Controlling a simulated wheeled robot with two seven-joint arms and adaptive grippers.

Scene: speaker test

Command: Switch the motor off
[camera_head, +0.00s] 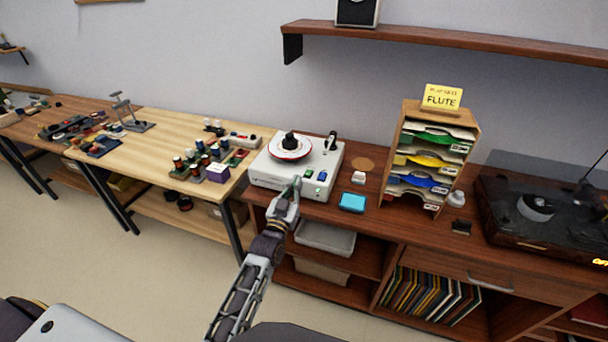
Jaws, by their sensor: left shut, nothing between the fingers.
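A white motor unit (262,178) stands at the left end of the brown cabinet. On its top are a round white platter with a red ring (274,150), a dark knob in its middle, and a black lever at the back right. A green switch (308,173) and a blue switch (321,176) sit near its front right, with a small green light below them. My left gripper (295,186) is shut and empty at the unit's front, just left of the switches. I cannot tell whether it touches the unit. My right gripper is not in view.
A turquoise box (352,202) and a small white item (358,177) lie right of the unit. A wooden sleeve rack (408,120) with a yellow FLUTE sign stands beyond them. A record player (548,215) is at the right. A crowded workbench (165,135) is at the left.

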